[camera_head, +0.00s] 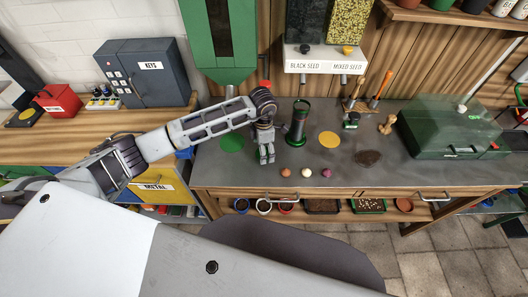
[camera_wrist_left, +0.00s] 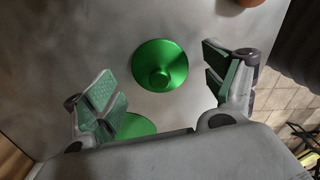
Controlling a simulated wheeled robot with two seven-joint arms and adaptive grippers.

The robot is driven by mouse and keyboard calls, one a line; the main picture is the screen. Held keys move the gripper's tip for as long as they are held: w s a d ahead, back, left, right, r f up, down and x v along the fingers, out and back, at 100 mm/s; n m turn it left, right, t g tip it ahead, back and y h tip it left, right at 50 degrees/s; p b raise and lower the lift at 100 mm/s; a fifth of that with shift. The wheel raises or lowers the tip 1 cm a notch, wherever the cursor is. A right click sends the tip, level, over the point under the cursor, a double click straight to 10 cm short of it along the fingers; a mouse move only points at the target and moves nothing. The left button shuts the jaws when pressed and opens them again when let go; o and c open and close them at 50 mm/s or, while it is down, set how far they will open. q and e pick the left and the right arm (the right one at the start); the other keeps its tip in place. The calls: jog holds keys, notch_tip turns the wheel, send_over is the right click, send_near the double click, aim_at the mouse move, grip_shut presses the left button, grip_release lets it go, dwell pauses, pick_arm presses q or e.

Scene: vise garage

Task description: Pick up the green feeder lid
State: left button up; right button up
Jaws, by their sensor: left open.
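The green feeder lid (camera_wrist_left: 160,66), a shiny round disc with a raised knob, lies on the grey worktop in the left wrist view. It sits between and beyond the spread fingers of my left gripper (camera_wrist_left: 168,88), apart from both. The gripper is open and empty. In the head view my left gripper (camera_head: 267,158) hangs fingers down over the worktop (camera_head: 215,165), left of a dark feeder tube (camera_head: 299,122) with green rings. My right gripper is not in view.
A flat green disc (camera_head: 232,141) lies left of the gripper; a yellow disc (camera_head: 329,139) lies right of the tube. Three small balls (camera_head: 306,173) line the front edge. A green case (camera_head: 450,128) stands at the right. Seed dispensers (camera_head: 325,60) hang behind.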

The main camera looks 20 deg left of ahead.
pick_arm(q)
jog(key=shift+f, duration=0.4)
jog(key=c, duration=1)
notch_tip(320, 180, up, 9)
jog(key=shift+r+b, duration=0.1)
jog(key=shift+b, duration=0.7)
jog(key=shift+r, duration=0.4)
